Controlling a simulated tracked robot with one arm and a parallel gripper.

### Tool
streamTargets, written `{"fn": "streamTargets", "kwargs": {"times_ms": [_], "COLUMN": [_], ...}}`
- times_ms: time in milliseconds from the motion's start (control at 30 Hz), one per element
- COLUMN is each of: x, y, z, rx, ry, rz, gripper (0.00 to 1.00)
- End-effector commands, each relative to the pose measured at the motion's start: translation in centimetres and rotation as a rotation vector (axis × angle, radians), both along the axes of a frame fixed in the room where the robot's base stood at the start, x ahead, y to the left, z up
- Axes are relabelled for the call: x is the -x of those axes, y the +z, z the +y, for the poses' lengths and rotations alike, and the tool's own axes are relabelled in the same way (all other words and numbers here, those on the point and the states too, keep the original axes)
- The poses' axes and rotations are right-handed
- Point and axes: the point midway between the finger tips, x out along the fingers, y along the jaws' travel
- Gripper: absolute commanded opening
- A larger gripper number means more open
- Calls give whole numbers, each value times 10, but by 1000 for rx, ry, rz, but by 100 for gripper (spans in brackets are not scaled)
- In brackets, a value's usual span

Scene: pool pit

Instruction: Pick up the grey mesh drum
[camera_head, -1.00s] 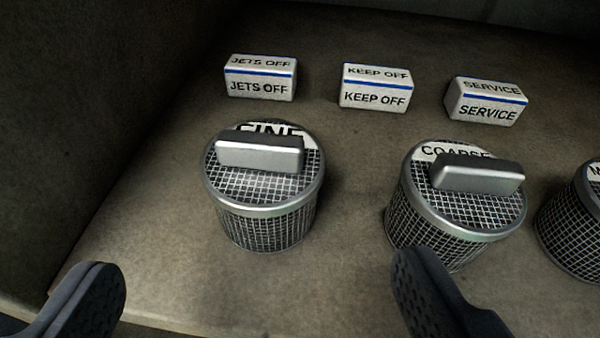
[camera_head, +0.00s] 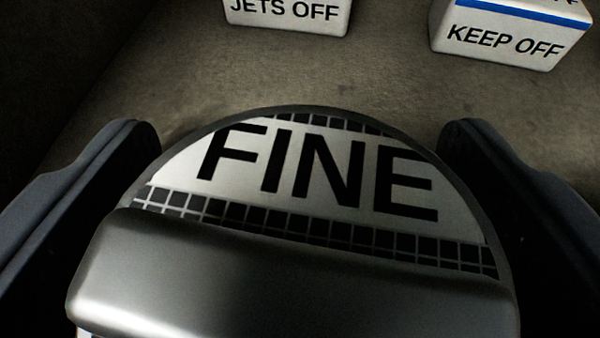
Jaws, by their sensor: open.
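The grey mesh drum labelled FINE (camera_head: 318,172) fills the lower middle of the view, seen close from above. Its top has a white label, dark mesh and a thick metal bar handle (camera_head: 290,280) across it. My gripper (camera_head: 305,150) is open, with one dark finger on the left side of the drum and one on the right. The fingers stand around the drum's top. I cannot tell whether either finger touches it. The drum's side wall and base are hidden.
A white block reading JETS OFF (camera_head: 287,14) sits behind the drum. A white block reading KEEP OFF (camera_head: 510,35) with a blue stripe sits at the upper right. A dark wall rises at the left. Bare floor lies between the drum and the blocks.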

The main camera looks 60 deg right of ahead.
Motion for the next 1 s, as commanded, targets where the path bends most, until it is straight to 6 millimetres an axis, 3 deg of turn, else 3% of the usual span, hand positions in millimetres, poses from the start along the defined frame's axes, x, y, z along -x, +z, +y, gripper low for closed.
{"fn": "streamTargets", "kwargs": {"times_ms": [167, 333, 733, 1000], "x": [0, 0, 1, 1], "y": [0, 0, 4, 32], "z": [0, 0, -1, 0], "rx": [0, 1, 0, -1], "ry": [0, 0, -2, -1], "rz": [0, 1, 1, 0], "gripper": [76, 30, 30, 30]}}
